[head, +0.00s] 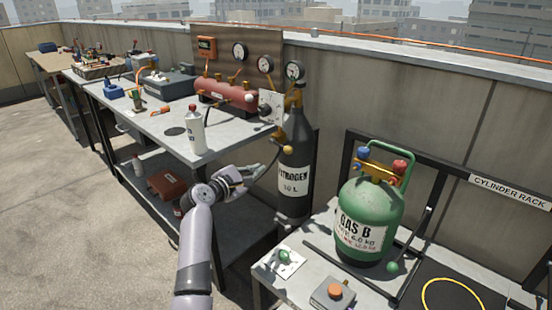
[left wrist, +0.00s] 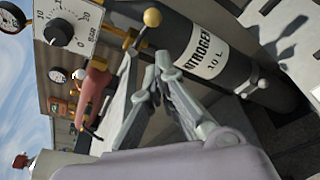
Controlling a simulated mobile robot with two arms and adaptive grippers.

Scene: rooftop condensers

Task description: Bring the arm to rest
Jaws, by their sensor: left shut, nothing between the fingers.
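My left gripper (head: 262,170) is at the end of my raised left arm, in the middle of the head view. It is shut and empty, in front of the bench edge and left of the black nitrogen cylinder (head: 294,150). In the left wrist view the fingertips of my left gripper (left wrist: 157,70) meet. The nitrogen cylinder (left wrist: 215,50) with its white label lies behind them there, and I cannot tell how wide the gap is. My right gripper is in neither view.
A grey workbench (head: 150,122) bears a white bottle (head: 196,132) near its front edge and a red tank (head: 226,94). At the lower right, a green gas cylinder (head: 366,222) stands on a low table (head: 300,243). Open floor (head: 70,210) is at the left.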

